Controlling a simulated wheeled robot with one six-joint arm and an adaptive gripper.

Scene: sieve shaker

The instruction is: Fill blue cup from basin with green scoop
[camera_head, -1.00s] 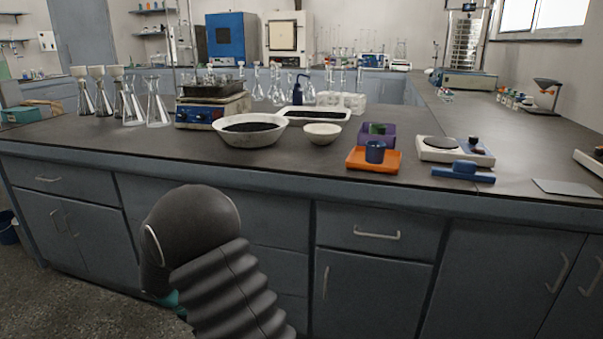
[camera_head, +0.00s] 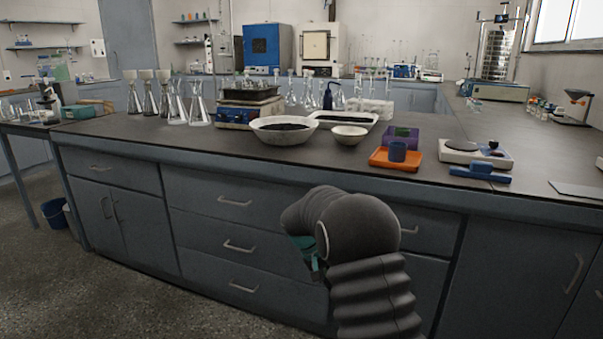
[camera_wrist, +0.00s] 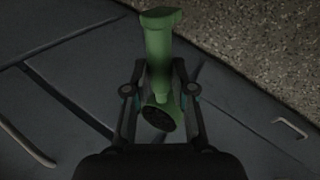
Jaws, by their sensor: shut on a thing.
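The blue cup (camera_head: 397,152) stands upright on an orange tray (camera_head: 381,160) near the counter's front edge in the head view. The white basin (camera_head: 284,137) with dark material in it stands left of the cup. In the wrist view my gripper (camera_wrist: 161,95) is shut on the green scoop (camera_wrist: 157,50), which lies between the two fingers. A dark, speckled round face shows at the scoop's near end; I cannot tell whether it holds material. In the head view my arm is in front of the drawers, below the counter top, and mostly hides the gripper and scoop.
A smaller white bowl (camera_head: 350,135) and a white tray (camera_head: 372,121) stand beside the basin. A purple bin (camera_head: 414,135) stands behind the cup. A scale (camera_head: 468,150) and a blue tool (camera_head: 480,173) lie to the right. Glass flasks (camera_head: 198,107) stand at the left.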

